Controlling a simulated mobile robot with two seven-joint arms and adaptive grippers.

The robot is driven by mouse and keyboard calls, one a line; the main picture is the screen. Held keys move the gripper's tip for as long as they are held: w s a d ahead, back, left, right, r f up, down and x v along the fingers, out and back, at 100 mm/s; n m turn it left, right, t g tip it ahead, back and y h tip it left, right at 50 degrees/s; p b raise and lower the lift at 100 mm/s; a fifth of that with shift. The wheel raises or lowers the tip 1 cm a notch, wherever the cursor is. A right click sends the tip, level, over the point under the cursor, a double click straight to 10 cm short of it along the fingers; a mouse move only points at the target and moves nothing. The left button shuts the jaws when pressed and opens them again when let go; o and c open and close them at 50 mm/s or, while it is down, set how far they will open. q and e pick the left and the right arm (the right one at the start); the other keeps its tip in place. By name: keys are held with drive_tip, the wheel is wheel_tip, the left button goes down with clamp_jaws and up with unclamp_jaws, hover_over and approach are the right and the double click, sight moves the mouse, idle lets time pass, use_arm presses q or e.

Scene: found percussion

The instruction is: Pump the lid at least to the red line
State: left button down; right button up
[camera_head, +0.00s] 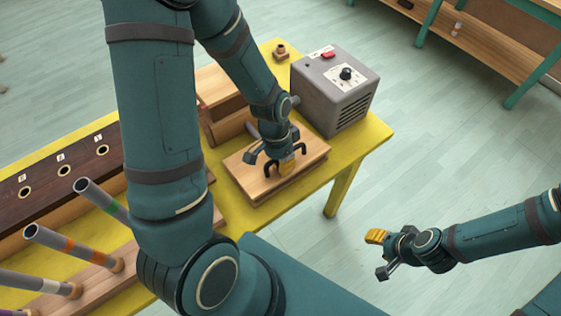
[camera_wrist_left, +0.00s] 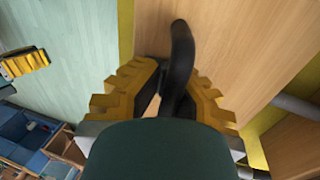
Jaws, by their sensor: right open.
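The lid (camera_head: 245,173) is a light wooden board with dark curved handles, lying on the yellow table. In the left wrist view the lid (camera_wrist_left: 245,40) fills the upper right, with one black curved handle (camera_wrist_left: 181,45) rising from it. My left gripper (camera_head: 287,165) is down at the lid. Its yellow fingers stand on both sides of the black handle and appear shut on it, as the left wrist view (camera_wrist_left: 175,90) shows. My right gripper (camera_head: 379,255) is open and empty, out over the floor at the right. I cannot see a red line.
A grey box (camera_head: 335,90) with a black knob and red switch stands behind the lid. Several grey tubes (camera_head: 75,245) with coloured bands and a dark board with holes (camera_head: 65,172) are at the left. The yellow table (camera_head: 350,160) ends just right of the lid.

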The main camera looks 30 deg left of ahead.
use_arm(q)
drive_tip(key=shift+f, duration=0.1)
drive_tip(key=shift+b+x, duration=0.8)
drive_tip(key=shift+x, duration=0.2)
drive_tip(key=shift+s+d, duration=0.1)
drive_tip(key=shift+s, duration=0.05)
drive_tip(key=shift+p+v, duration=0.9)
drive_tip(key=shift+v, duration=0.2)
drive_tip(key=shift+a, duration=0.25)
drive_tip(key=shift+r, duration=0.25)
